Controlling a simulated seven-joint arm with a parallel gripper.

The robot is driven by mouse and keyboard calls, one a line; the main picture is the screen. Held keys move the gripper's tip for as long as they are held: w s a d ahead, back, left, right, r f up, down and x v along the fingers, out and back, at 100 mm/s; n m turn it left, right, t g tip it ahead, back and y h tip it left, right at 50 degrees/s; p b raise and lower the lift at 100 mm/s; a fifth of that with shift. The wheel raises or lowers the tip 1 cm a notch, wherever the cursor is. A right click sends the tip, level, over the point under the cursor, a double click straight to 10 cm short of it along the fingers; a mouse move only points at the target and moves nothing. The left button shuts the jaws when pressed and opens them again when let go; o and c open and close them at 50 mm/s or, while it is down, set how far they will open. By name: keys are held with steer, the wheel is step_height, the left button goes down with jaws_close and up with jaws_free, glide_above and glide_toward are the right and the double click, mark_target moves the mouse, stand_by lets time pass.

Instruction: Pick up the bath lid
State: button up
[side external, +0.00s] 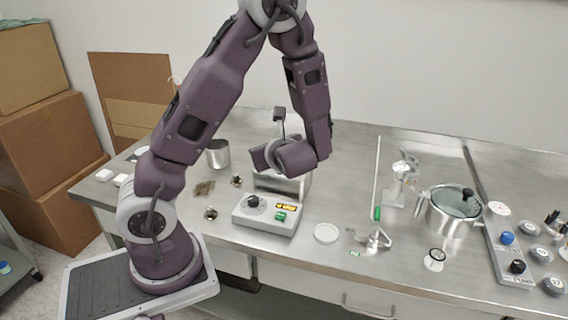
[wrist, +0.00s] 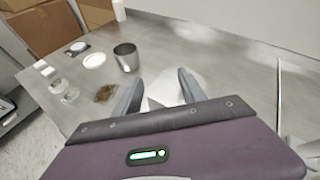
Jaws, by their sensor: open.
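My gripper (wrist: 158,80) is open, with its two grey fingers apart in the wrist view. A pale, round, flat shape (wrist: 172,88), which may be the bath lid, shows between and beyond the fingers; I see no contact. My wrist hides much of the bath's top there, so the lid cannot be made out clearly.
A metal beaker (side external: 218,153) stands left of the bath. A white disc (side external: 326,233) lies right of the control box. A steel pot with a glass lid (side external: 455,203), a clamp (side external: 373,238) and a knobbed panel (side external: 510,255) stand further right.

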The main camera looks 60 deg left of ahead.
steer(key=w+f+m+t, duration=0.1)
steer(key=w+f+m, duration=0.1)
steer(key=w+f+m+t, duration=0.1)
steer(key=w+f+m, duration=0.1)
steer(key=w+f, duration=0.1)
steer(key=shift+a+m, duration=0.2)
steer(key=shift+m, duration=0.1)
steer(key=shift+t, duration=0.3)
steer(key=x, duration=0.6)
steer(key=shift+a, duration=0.2)
jaws_close()
